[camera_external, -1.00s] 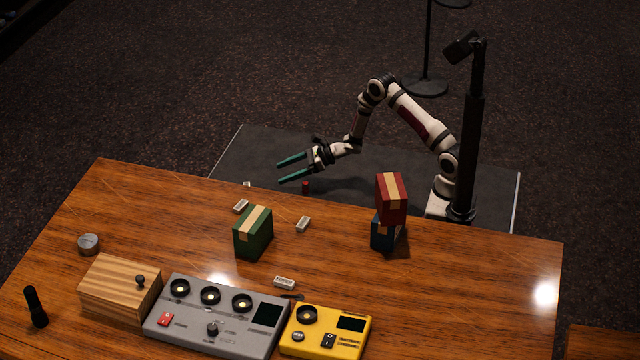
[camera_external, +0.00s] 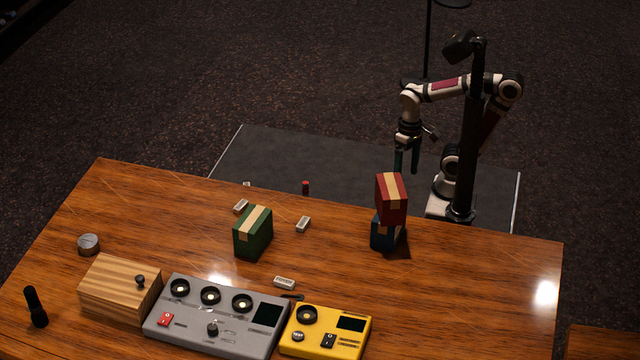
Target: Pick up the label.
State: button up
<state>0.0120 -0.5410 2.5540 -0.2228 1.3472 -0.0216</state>
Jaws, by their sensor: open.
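Several small whitish label-like blocks lie on the wooden desk. One (camera_external: 240,206) is left of the green box, one (camera_external: 303,224) is right of it, and one (camera_external: 284,282) with dark print lies behind the consoles. Another small pale piece (camera_external: 247,184) shows at the far desk edge. I cannot tell which is the label meant. My gripper (camera_external: 407,168) is open and empty, its teal fingers pointing down behind the stacked boxes, away from these pieces.
A red box (camera_external: 391,198) sits on a blue box (camera_external: 383,234). A green box (camera_external: 253,233) stands mid-desk. A grey console (camera_external: 190,325), yellow console (camera_external: 318,345), wooden box (camera_external: 110,290), tin (camera_external: 88,243) and black item (camera_external: 36,308) line the front. The desk's right side is clear.

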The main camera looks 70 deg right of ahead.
jog(key=shift+s+a+m, duration=0.3)
jog(key=shift+s, duration=0.15)
jog(key=c, duration=0.4)
jog(key=w+a+r+n, duration=0.1)
jog(key=w+r+n, duration=0.3)
jog(key=w+r, duration=0.25)
notch_tip(320, 180, up, 9)
jog(key=n+h, duration=0.2)
jog(key=n, duration=1.6)
send_over(304, 221)
notch_tip(304, 221, down, 15)
jog(key=shift+r, duration=0.1)
